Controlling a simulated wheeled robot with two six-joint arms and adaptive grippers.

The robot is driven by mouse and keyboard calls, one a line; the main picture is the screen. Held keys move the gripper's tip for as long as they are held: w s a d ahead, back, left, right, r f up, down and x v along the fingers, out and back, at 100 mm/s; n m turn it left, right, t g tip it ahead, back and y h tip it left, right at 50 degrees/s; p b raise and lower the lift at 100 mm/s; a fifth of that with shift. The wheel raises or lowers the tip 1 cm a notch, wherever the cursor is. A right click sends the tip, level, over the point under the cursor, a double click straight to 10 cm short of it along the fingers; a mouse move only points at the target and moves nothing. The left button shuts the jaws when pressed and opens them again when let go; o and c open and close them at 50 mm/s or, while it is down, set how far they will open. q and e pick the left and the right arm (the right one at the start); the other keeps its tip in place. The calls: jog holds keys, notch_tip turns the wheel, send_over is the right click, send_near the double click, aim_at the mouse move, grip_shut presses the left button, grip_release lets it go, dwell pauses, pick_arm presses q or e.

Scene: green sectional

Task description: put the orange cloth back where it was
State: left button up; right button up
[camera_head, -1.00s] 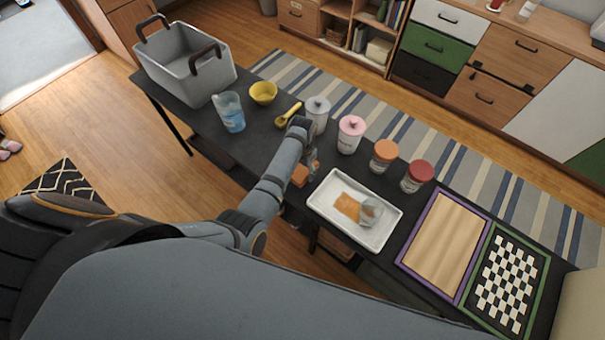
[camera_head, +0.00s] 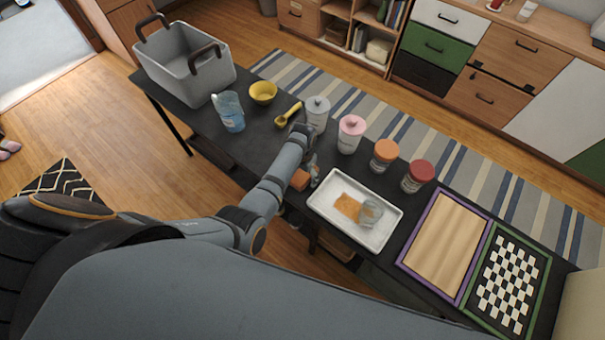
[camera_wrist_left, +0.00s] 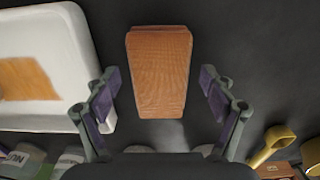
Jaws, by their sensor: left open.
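The orange cloth (camera_head: 300,180) is a folded block at the front edge of the dark table, left of the white tray (camera_head: 325,214). In the left wrist view the cloth (camera_wrist_left: 158,85) lies between the two fingers, with a gap on each side. My left gripper (camera_head: 313,172) is open over it, and the gripper also shows in the left wrist view (camera_wrist_left: 158,72). In the head view the gripper partly hides the cloth. A flat orange patch (camera_head: 347,207) and a clear glass (camera_head: 370,211) are in the tray. My right gripper is not in view.
Behind the gripper stand a grey jar (camera_head: 317,115), a pink jar (camera_head: 350,135), an orange-lidded jar (camera_head: 384,156) and a red-lidded jar (camera_head: 418,176). A yellow scoop (camera_head: 288,115), yellow bowl (camera_head: 263,93), jug (camera_head: 229,112) and grey basket (camera_head: 185,70) are left. A checkered board (camera_head: 508,280) is right.

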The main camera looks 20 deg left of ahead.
aim_at(302, 175)
pick_arm(q)
jog(key=shift+r, duration=0.1)
notch_tip(302, 175, up, 12)
jog(key=p, duration=1.2)
jog(key=s+a+f+n, duration=0.1)
jog(key=s+a+f, duration=0.2)
jog(key=s+f, duration=0.75)
jog(key=s+a+f+n, duration=0.1)
jog(key=s+a+f, duration=0.2)
jog(key=s, duration=0.6)
jog(key=s+a+f+n, duration=0.1)
jog(key=s+a+f, duration=0.2)
jog(key=s+f, duration=0.3)
jog(key=s+a+f+t, duration=0.1)
jog(key=s+a+f, duration=0.3)
jog(key=s, duration=1)
jog(key=shift+s+f+n+y, duration=0.2)
jog(key=shift+f+n+y, duration=0.2)
jog(key=shift+f, duration=0.4)
